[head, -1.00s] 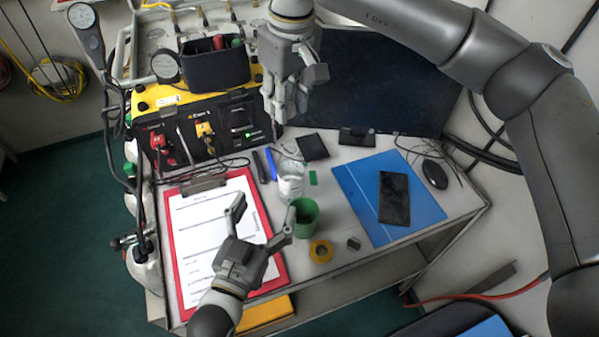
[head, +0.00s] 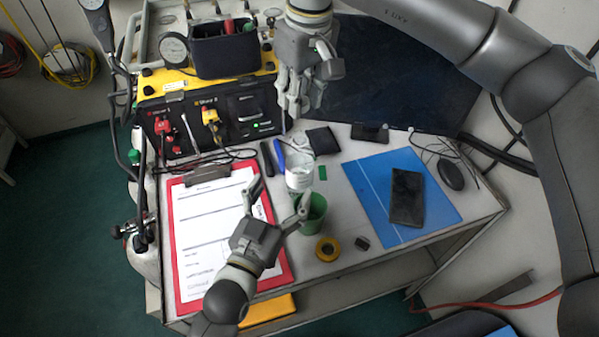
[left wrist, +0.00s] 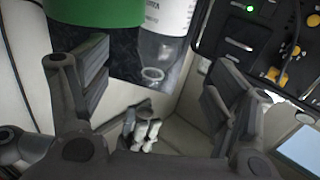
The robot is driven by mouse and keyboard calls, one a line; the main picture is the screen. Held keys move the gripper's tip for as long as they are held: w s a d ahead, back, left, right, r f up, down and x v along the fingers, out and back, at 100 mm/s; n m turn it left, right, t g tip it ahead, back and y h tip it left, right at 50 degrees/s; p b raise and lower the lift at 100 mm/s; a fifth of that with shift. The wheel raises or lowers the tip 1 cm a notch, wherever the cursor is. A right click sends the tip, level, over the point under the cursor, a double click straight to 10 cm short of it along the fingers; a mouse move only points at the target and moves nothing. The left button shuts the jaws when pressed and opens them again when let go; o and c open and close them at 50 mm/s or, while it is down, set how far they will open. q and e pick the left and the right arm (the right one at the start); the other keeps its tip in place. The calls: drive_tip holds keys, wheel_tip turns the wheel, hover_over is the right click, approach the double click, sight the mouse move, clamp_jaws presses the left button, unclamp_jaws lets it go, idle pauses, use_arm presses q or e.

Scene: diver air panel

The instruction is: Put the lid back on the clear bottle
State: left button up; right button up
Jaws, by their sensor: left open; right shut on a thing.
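The clear bottle (head: 299,178) stands upright on the table, behind the green cup (head: 318,208). In the left wrist view the picture is turned over, and the bottle's open mouth (left wrist: 153,74) shows no lid on it. My left gripper (head: 281,197) is open and empty, just in front of the bottle, with its right finger beside the cup. The bottle is ahead of the open fingers, not clearly between them. My right gripper (head: 293,108) is above and behind the bottle, pointing down. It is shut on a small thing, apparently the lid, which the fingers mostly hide.
A red clipboard (head: 286,265) lies left of the cup. A yellow tape roll (head: 328,249) and a small dark block (head: 362,243) lie in front of it. A blue folder (head: 431,214) with a dark tablet (head: 407,197) lies right. The air panel (head: 225,122) stands behind.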

use_arm(q)
drive_tip(key=x, duration=0.9)
drive_tip(key=shift+w+d, duration=0.1)
drive_tip(key=shift+w, duration=0.1)
drive_tip(key=c, duration=1.5)
drive_tip(key=shift+c, duration=0.2)
use_arm(e)
hover_over(299, 135)
drive_tip(key=shift+d+f, duration=0.15)
drive_tip(key=shift+f, duration=2.4)
drive_tip(key=shift+f, duration=0.85)
drive_tip(key=shift+f, duration=0.55)
